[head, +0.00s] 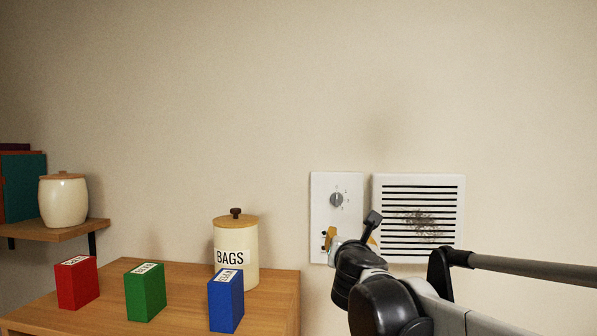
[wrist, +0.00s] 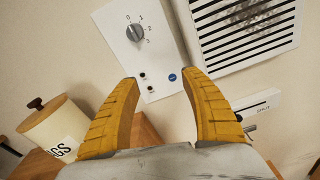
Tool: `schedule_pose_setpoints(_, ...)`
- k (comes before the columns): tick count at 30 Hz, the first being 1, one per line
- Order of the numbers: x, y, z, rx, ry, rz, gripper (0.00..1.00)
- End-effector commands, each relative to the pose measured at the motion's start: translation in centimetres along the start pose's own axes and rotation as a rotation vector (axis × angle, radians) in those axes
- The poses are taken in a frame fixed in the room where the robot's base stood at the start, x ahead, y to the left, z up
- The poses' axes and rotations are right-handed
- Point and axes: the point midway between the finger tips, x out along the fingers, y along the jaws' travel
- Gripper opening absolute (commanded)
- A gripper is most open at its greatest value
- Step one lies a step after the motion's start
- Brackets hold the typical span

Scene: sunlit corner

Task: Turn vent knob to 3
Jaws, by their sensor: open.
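The vent knob (head: 337,199) is a small grey dial on a white wall panel (head: 322,222), left of the slatted vent. In the wrist view the knob (wrist: 134,33) is at the upper middle, with small markings around its right side. Which marking it points to is too small to tell. My gripper (head: 350,237) is in front of the panel's lower part, below the knob. In the wrist view its two yellow fingers (wrist: 161,78) are spread apart with nothing between them, and the knob is beyond the fingertips, apart from them.
The white vent (head: 450,188) has dark slats and a dirty patch. A lever plate marked SHUT (wrist: 258,110) is below the vent. A BAGS jar (head: 250,272) and several coloured boxes stand on the cabinet at left.

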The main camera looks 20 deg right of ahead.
Motion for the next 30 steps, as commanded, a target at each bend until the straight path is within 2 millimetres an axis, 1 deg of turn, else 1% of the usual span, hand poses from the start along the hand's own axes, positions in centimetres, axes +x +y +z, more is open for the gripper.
schedule_pose_setpoints(1,0.8,1.2,3.1,-0.106,-0.017,0.017,0.54)
schedule_pose_setpoints(3,1.6,2.2,4.9,-0.244,-0.039,0.040,0.54)
schedule_pose_setpoints(6,2.4,3.1,6.2,-0.371,-0.058,0.059,0.54)
schedule_pose_setpoints(11,3.5,3.6,6.5,-0.432,-0.067,0.068,0.54)
schedule_pose_setpoints(14,4.9,3.7,6.5,-0.430,-0.066,0.067,0.54)
schedule_pose_setpoints(21,9.7,4.0,6.9,-0.427,-0.066,0.066,0.54)
schedule_pose_setpoints(24,11.3,4.2,6.9,-0.426,-0.066,0.066,0.54)
schedule_pose_setpoints(27,12.5,4.2,7.0,-0.425,-0.066,0.066,0.54)
schedule_pose_setpoints(30,13.1,4.2,6.9,-0.425,-0.065,0.066,0.54)
